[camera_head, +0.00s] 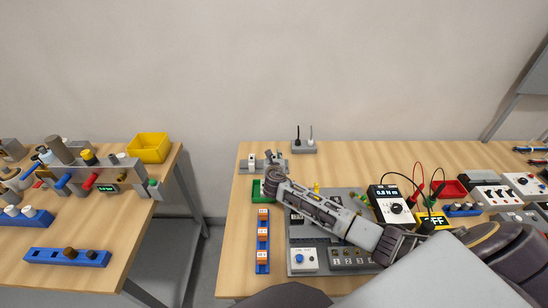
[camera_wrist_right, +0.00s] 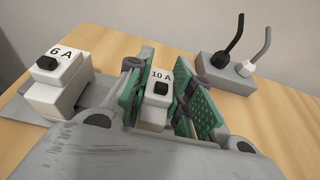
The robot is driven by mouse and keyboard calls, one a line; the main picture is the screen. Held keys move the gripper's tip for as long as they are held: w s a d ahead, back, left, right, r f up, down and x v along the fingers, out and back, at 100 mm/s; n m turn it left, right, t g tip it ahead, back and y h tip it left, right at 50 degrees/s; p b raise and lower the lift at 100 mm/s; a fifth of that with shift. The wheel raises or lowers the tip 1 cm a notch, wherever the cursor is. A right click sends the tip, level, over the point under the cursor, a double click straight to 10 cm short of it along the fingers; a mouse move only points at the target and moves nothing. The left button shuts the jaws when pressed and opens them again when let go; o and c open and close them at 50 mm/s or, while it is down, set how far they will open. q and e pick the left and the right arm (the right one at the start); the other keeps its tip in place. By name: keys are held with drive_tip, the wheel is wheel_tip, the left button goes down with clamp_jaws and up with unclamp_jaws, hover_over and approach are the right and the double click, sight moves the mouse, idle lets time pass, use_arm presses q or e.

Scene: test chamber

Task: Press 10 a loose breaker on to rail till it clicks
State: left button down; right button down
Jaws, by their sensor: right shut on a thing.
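In the right wrist view, a white breaker marked 10 A (camera_wrist_right: 158,92) with a black knob stands between the green-padded fingers of my right gripper (camera_wrist_right: 165,95). The gripper is shut on it. A larger white breaker marked 6 A (camera_wrist_right: 58,88) sits to its left on a grey rail (camera_wrist_right: 18,108). Whether the 10 A breaker is seated on the rail cannot be told, as my fingers and palm hide its base. In the head view, my right gripper (camera_head: 274,162) is at the back left of the right table, beside the 6 A breaker (camera_head: 252,163). My left gripper is not in view.
A grey block with a black and a white lever (camera_head: 304,147) stands just behind and right of my gripper. A meter (camera_head: 390,203) and leads stand right, close to my arm.

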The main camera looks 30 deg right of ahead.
drive_tip(key=shift+s+f, duration=0.1)
drive_tip(key=shift+f, duration=0.2)
idle(0.9)
drive_tip(key=c, duration=1.2)
unclamp_jaws()
drive_tip(key=shift+o, duration=0.2)
drive_tip(key=shift+s+r, duration=0.1)
drive_tip(key=shift+v, duration=5.85)
drive_tip(key=shift+r, duration=0.1)
